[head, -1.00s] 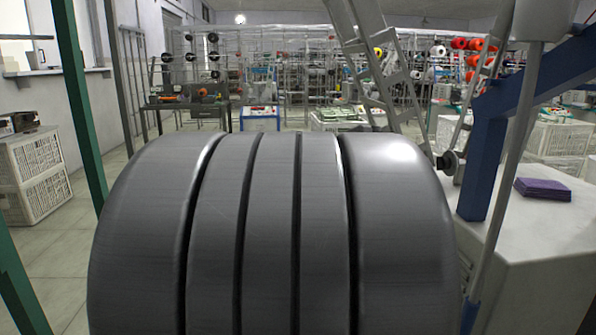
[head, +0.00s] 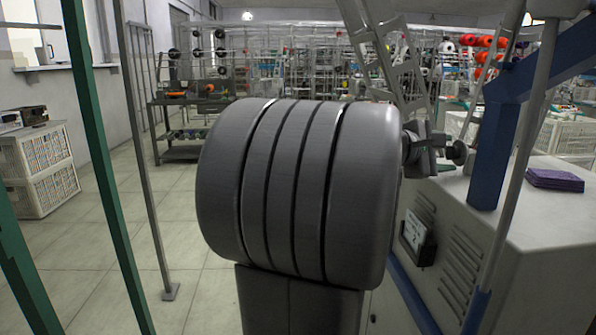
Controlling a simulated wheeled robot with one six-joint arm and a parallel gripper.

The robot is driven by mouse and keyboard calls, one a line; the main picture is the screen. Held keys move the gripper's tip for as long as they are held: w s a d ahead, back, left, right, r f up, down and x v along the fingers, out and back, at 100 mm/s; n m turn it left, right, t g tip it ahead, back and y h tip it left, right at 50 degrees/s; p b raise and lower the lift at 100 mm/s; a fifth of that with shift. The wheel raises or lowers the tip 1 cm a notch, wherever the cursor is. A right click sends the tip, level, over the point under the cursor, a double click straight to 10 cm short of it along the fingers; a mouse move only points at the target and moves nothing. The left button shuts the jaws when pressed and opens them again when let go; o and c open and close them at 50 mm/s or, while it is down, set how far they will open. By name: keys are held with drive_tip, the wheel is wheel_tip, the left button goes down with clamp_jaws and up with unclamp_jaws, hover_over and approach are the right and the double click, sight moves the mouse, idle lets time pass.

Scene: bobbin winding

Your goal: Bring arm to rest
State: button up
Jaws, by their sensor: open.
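A large dark grey banded cylinder (head: 298,190), which looks like a joint of my own arm, fills the middle of the head view. A grey link of mine (head: 300,300) runs down below it to the bottom edge. I cannot make out my gripper; the arm's bulk hides much of what lies behind it. A small grey part (head: 425,150) shows just right of the cylinder, and I cannot tell what it belongs to. A dark round knob (head: 458,152) is beside it, close to the blue post.
A pale machine cabinet (head: 535,230) with a purple stack (head: 555,179) stands at right, behind a blue frame (head: 494,150). Green posts (head: 100,150) stand at left. White crates (head: 40,165) are by the left wall. Floor (head: 110,245) between is clear.

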drive_tip(key=shift+a, duration=0.1)
drive_tip(key=p+v, duration=0.3)
drive_tip(key=v, duration=1.1)
drive_tip(key=b+x, duration=0.3)
drive_tip(key=x, duration=1.1)
drive_tip(key=shift+f, duration=0.1)
drive_tip(key=shift+w+r+p, duration=0.1)
drive_tip(key=shift+r+p, duration=0.25)
drive_tip(key=shift+p, duration=0.35)
drive_tip(key=shift+r+n+p, duration=0.1)
drive_tip(key=shift+n+p, duration=0.3)
drive_tip(key=shift+p, duration=0.85)
drive_tip(key=n+g+p, duration=0.1)
drive_tip(key=p, duration=0.4)
drive_tip(key=shift+n, duration=0.3)
drive_tip(key=n+g+p, duration=0.1)
drive_tip(key=p, duration=0.5)
drive_tip(key=n+g+y+p, duration=0.1)
drive_tip(key=n+p, duration=0.1)
drive_tip(key=p, duration=0.4)
drive_tip(key=shift+w+r+n+g, duration=0.15)
drive_tip(key=shift+w+n+g, duration=0.05)
drive_tip(key=shift+n+g, duration=0.1)
